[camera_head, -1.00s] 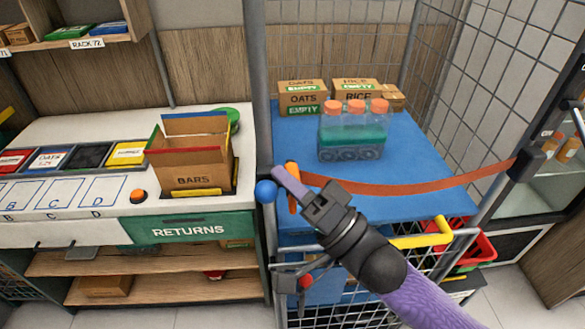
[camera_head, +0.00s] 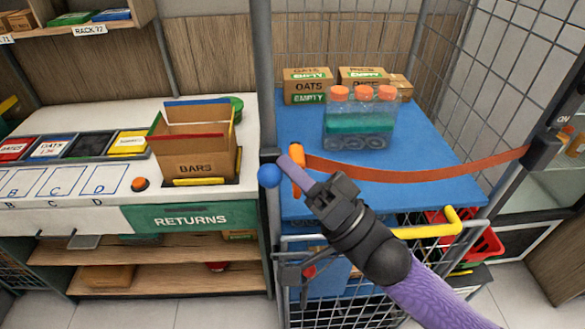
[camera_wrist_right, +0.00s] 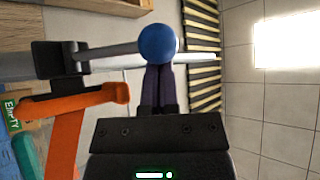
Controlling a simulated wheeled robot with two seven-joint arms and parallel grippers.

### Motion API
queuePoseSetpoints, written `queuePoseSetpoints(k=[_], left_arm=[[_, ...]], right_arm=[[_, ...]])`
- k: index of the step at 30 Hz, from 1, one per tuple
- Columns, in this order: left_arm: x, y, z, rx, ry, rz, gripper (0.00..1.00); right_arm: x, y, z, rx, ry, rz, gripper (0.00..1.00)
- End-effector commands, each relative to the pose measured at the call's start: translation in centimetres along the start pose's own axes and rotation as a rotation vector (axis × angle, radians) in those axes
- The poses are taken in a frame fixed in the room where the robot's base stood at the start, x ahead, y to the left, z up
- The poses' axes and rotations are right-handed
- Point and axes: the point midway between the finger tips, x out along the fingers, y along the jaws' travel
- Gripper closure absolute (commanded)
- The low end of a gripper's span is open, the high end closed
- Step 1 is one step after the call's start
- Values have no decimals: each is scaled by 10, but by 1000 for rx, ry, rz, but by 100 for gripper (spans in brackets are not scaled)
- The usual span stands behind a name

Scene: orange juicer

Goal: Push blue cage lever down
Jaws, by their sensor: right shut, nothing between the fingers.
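The blue cage lever ends in a round blue knob (camera_head: 269,175) at the cage's left front post. In the right wrist view the knob (camera_wrist_right: 157,44) sits on a grey rod (camera_wrist_right: 105,52) running to a dark bracket on the left. My right gripper (camera_head: 285,161), with purple fingers, is shut and empty, its tips just above and right of the knob in the head view. In the wrist view the knob overlaps the fingertips (camera_wrist_right: 158,75). I cannot tell whether they touch. My left gripper is not in view.
An orange strap (camera_head: 420,175) crosses the cage front, its orange end (camera_head: 297,172) close to my fingers. Bottles with orange caps (camera_head: 360,122) and cardboard boxes stand on the blue shelf (camera_head: 435,185). A yellow handle (camera_head: 430,231) is below right. The returns counter (camera_head: 100,212) is left.

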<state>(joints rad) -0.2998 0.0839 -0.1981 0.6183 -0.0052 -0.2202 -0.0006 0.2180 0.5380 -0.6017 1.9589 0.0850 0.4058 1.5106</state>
Motion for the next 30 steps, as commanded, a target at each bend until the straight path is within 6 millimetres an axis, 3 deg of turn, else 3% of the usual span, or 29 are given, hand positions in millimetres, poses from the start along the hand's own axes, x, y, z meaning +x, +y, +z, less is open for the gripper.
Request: queuePoseSetpoints(k=[8, 24, 30], left_arm=[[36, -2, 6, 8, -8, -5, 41], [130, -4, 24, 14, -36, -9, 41], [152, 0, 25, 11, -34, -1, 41]], right_arm=[[-13, 7, 13, -107, -1, -116, 100], [-40, 26, 38, -451, -1, -483, 100], [-46, 32, 43, -556, -1, -596, 100]])
